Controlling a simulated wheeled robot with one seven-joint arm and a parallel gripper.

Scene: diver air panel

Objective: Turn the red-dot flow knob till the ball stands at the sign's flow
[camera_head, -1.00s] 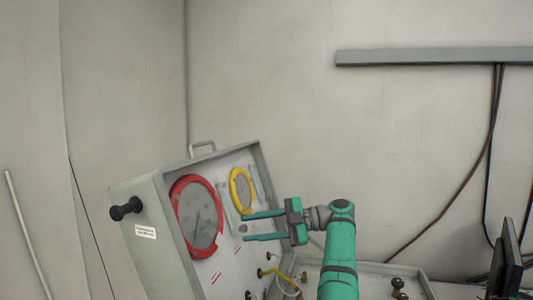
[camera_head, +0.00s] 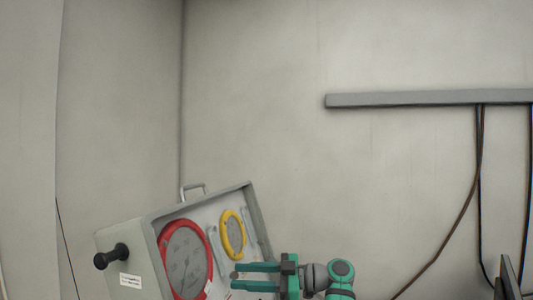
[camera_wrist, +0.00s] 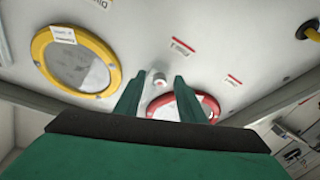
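The air panel (camera_head: 125,240) is a tilted grey case, low left of centre in the head view. A small pale knob (camera_wrist: 158,78) stands on its face in the wrist view, between and just beyond my fingertips; I see no red dot on it. My green gripper (camera_head: 236,276) is open at the panel face, below the yellow-ringed gauge (camera_head: 233,234). That gauge also shows in the wrist view (camera_wrist: 45,42). Slim pale fittings, perhaps flow tubes (camera_head: 213,245), stand beside the gauges. No ball is readable. I cannot make out a flow sign.
A red-ringed gauge (camera_head: 161,240) fills the panel's left part. A black side knob (camera_head: 111,256) and white label (camera_head: 131,281) are on the case's side. A yellow fitting (camera_wrist: 308,30) sits at the wrist view's upper right. A grey wall rail (camera_head: 430,98) holds hanging cables.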

